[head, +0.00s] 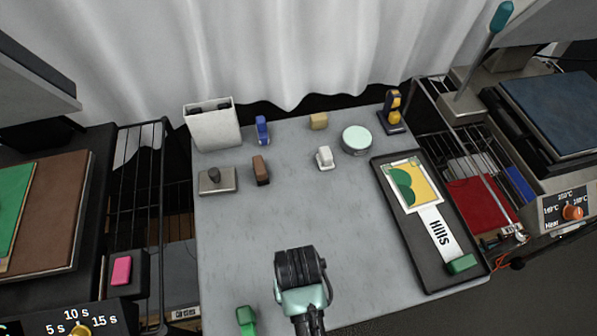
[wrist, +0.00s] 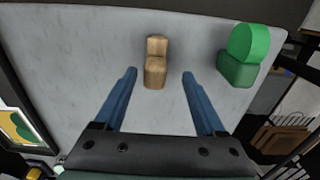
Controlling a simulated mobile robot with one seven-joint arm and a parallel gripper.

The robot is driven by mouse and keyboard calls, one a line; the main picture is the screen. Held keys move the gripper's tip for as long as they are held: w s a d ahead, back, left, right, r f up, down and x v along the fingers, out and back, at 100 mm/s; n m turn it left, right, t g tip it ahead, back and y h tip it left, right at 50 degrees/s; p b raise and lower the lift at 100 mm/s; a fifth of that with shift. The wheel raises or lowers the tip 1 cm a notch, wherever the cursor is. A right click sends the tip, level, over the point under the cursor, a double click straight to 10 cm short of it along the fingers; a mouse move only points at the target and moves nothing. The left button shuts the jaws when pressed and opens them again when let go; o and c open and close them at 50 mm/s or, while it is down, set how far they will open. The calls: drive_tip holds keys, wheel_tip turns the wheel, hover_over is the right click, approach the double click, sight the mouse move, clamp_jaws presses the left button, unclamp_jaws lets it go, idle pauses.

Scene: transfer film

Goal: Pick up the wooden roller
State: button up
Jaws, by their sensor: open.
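The wooden roller (wrist: 155,72) shows in the wrist view as a light brown piece with a rounded end, on the grey table. It lies in line with the gap between the two blue fingers of my gripper (wrist: 159,75). My gripper is open and empty, with one finger to each side of the roller and clear space between. In the head view my gripper (head: 301,285) is over the front of the table, and my arm and gripper hide the roller there.
A green roller (wrist: 242,58) stands right of the wooden one in the wrist view; the head view shows it at front left (head: 246,318). A dark tray (head: 447,268) lies at right. Blue (head: 262,130) and brown (head: 261,170) pieces stand farther back. The table's middle is clear.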

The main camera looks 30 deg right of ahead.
drive_tip(key=shift+w+d+f, duration=0.1)
drive_tip(key=shift+d+f, duration=0.1)
drive_tip(key=shift+f, duration=1.6)
drive_tip(key=shift+d+f, duration=0.2)
drive_tip(key=shift+f, duration=1.55)
clamp_jaws()
